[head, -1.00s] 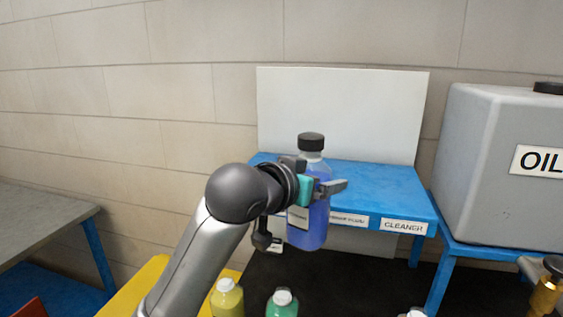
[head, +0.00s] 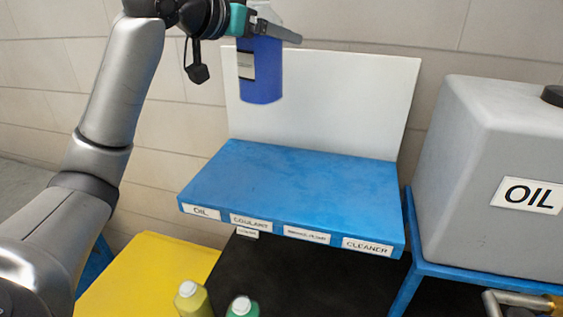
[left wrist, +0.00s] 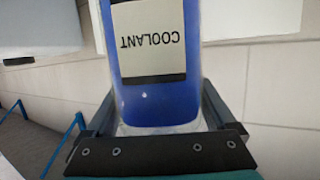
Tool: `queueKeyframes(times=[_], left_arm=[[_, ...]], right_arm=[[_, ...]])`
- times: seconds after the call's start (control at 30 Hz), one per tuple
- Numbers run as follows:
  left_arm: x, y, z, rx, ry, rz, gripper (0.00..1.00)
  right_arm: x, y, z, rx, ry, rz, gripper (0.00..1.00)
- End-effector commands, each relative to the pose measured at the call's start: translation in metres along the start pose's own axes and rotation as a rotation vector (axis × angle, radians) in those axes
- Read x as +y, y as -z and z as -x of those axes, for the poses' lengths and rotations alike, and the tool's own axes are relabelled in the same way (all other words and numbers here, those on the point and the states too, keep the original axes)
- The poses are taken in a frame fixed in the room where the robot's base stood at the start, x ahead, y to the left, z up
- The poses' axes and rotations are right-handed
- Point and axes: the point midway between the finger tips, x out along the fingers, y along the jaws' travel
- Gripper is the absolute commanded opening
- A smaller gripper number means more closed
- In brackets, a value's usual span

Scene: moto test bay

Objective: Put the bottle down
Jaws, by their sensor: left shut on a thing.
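A blue bottle (head: 262,75) hangs upright in the air above the blue shelf (head: 300,185), in front of the white back panel. My left gripper (head: 266,27) is shut on it, near the top edge of the head view; the bottle's cap is out of frame there. In the left wrist view the blue bottle (left wrist: 150,100) sits between the fingers of the left gripper (left wrist: 158,112), and its label reads COOLANT, upside down. The shelf top is bare. Its front edge carries several labels, including OIL, COOLANT (head: 251,222) and CLEANER. My right gripper is not in view.
A large grey OIL tank (head: 490,150) stands on a blue stand at the right. A yellow surface (head: 150,270) and a black surface (head: 290,280) lie below the shelf, with a yellow bottle (head: 190,300) and a green bottle (head: 242,307) at the bottom edge.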

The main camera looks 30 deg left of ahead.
Motion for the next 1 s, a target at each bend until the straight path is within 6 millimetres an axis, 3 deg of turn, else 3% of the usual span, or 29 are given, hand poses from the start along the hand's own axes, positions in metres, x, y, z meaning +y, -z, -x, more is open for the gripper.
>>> queueKeyframes(times=[0.27, 0.8, 1.0], left_arm=[[0.001, -0.035, -0.011, 0.0, -0.002, 0.002, 0.0], [0.001, -0.131, -0.04, 0.001, -0.002, 0.003, 0.0], [0.0, -0.15, -0.046, 0.006, -0.001, 0.001, 0.0]], right_arm=[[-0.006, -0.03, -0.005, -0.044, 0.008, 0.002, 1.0], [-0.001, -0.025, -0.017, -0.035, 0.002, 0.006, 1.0], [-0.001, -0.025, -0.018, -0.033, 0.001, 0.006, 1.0]])
